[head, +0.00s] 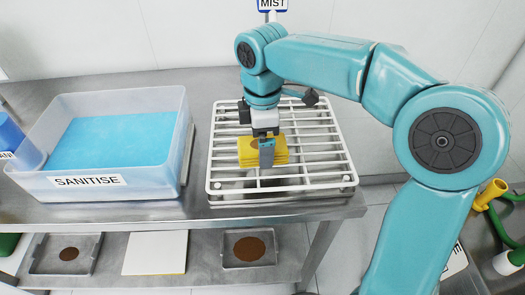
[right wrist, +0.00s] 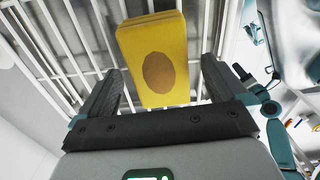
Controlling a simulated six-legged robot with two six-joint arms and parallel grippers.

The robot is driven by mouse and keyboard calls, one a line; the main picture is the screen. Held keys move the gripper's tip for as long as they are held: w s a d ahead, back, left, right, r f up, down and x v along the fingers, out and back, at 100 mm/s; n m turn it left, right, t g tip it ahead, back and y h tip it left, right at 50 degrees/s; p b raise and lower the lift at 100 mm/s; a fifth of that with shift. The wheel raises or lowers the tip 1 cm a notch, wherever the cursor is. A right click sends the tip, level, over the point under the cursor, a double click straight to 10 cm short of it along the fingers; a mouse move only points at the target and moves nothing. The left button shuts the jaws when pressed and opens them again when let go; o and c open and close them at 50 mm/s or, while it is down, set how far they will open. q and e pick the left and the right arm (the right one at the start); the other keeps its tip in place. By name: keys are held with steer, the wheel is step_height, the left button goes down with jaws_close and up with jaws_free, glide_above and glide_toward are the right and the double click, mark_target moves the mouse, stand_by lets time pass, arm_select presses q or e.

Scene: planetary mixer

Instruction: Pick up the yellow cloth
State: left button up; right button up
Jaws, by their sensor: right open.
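The yellow cloth (head: 246,152) is a folded stack lying on the white wire rack (head: 333,160) in the head view. In the right wrist view the cloth (right wrist: 153,35) shows a brown round stain and appears between my two spread fingers, towards their tips. My right gripper (head: 266,150) points down over the cloth and is open. One finger hides part of the cloth in the head view. I cannot tell whether the fingers touch it. My left gripper is not in view.
A clear tub (head: 178,105) of blue liquid, labelled SANITISE, stands left of the rack on the metal table (head: 110,212). A blue container (head: 12,135) is at its left edge. A lower shelf holds trays (head: 232,262) and a white board (head: 153,252). A wall is close behind.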

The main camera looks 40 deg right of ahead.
steer(key=shift+f, duration=0.85)
steer(key=c, duration=1.1)
steer(key=shift+o, duration=0.2)
steer(key=shift+r, duration=0.1)
step_height(320, 180, up, 20)
steer(key=p, duration=0.5)
steer(key=shift+p, duration=0.4)
steer(key=shift+o, duration=0.6)
